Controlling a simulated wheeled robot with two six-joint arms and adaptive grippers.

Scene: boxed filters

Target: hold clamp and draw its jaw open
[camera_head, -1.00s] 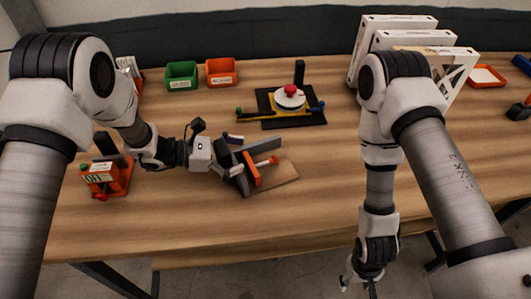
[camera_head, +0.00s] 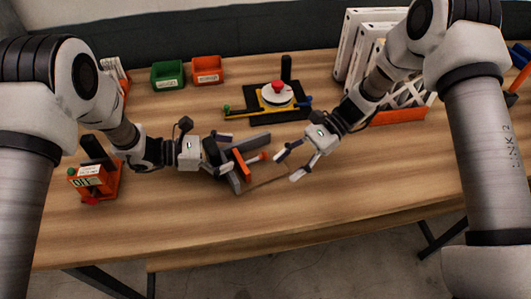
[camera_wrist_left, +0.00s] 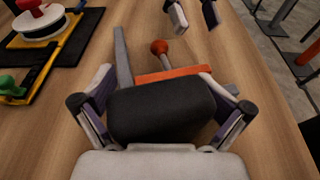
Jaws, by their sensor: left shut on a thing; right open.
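The clamp has grey bars (camera_head: 250,142), an orange jaw (camera_head: 241,165) and a rod with a red knob (camera_head: 262,156).
A black fixture (camera_head: 262,116) with a white disc and red knob stands behind the clamp. Green (camera_head: 167,75) and orange (camera_head: 207,70) bins stand at the back. An orange device marked OFF (camera_head: 97,182) is at left, boxed filters (camera_head: 365,40) at back right. The front table strip is clear.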

